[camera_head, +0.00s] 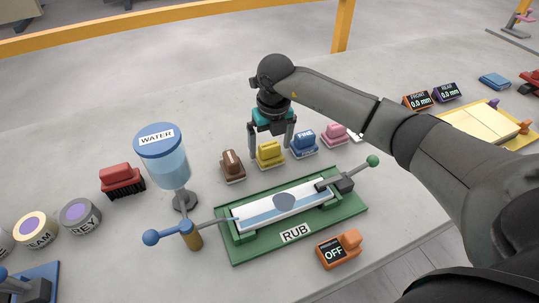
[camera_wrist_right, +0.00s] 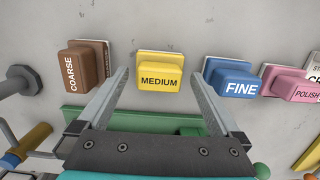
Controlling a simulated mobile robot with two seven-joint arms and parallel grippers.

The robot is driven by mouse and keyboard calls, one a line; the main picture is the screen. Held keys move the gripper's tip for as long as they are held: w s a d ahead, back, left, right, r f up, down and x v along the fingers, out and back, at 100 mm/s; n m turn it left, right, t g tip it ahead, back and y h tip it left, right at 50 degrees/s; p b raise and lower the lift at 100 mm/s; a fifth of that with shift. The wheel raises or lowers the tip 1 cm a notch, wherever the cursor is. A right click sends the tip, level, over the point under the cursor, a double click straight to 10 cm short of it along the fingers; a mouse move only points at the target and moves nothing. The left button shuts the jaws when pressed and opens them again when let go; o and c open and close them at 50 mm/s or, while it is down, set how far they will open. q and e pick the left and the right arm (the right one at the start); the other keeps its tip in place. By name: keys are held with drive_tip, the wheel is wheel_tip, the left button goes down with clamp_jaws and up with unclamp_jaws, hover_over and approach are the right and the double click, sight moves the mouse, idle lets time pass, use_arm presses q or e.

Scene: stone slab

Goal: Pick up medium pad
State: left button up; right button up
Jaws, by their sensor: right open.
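In the right wrist view the yellow pad (camera_wrist_right: 160,77) reads MEDIUM and lies ahead, between the two finger lines. My right gripper (camera_head: 270,145) is open and reaches down over the yellow pad, a finger to each side. In the right wrist view its fingertips (camera_wrist_right: 160,75) are apart with nothing held. I cannot tell whether a finger touches the pad. My left gripper does not show.
The brown COARSE pad (camera_head: 232,165) and blue FINE pad (camera_head: 303,143) stand close on either side. A pink POLISH pad (camera_head: 335,133) is further right. The green RUB fixture (camera_head: 225,240) lies in front. A water tank (camera_head: 165,160) and red brush (camera_head: 121,178) stand left.

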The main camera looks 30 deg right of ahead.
sight(270, 145)
wheel_tip(270, 145, down, 3)
drive_tip(key=shift+w+r, duration=0.1)
drive_tip(key=shift+w, duration=0.05)
drive_tip(key=c, duration=1.3)
drive_tip(key=shift+o, duration=0.2)
drive_tip(key=shift+r, duration=0.15)
wheel_tip(270, 145, up, 20)
drive_tip(key=p, duration=0.2)
